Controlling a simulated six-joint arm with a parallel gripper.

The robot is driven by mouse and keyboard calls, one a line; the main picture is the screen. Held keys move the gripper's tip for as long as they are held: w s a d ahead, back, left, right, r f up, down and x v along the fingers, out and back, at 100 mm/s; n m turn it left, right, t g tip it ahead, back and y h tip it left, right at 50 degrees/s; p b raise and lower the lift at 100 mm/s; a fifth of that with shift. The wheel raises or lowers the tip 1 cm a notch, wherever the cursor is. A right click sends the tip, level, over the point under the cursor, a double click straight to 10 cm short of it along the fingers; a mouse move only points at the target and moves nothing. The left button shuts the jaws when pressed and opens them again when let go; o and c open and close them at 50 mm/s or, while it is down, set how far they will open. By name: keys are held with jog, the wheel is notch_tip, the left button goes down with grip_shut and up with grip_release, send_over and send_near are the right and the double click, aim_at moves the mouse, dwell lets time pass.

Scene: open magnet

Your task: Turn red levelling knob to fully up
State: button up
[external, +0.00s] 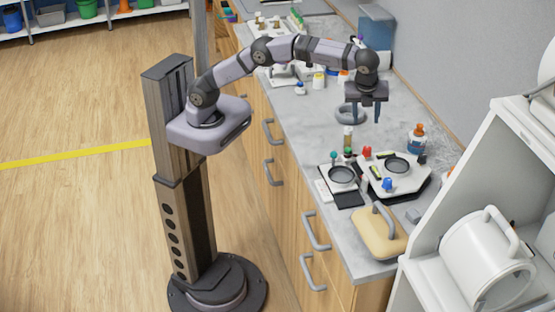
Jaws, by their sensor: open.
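The red levelling knob (367,152) sits at the upper left corner of a white plate-like device (408,184) on the grey counter. The device has a dark round dish (397,166) in its middle and a blue knob (387,184) at its front. The red knob's setting is too small to tell. My gripper (363,117) points down with its fingers apart and nothing between them. It hangs above the counter, higher than the red knob and apart from it.
A smaller device with a round dish (342,175) and a teal-topped knob (333,155) stands left of the white device. A slim bottle (348,138) stands close to the red knob.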

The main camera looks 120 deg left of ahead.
aim_at(367, 148)
notch_tip(367, 148, down, 7)
jog(key=m, duration=0.5)
jog(key=shift+w+a+m+t, duration=0.25)
jog(key=shift+m+t, duration=0.05)
jog(key=shift+t, duration=0.1)
jog(key=shift+p+x, duration=1.1)
jog(key=shift+x, duration=2.55)
jog(key=shift+a, duration=0.1)
jog(key=shift+r, duration=0.1)
grip_shut()
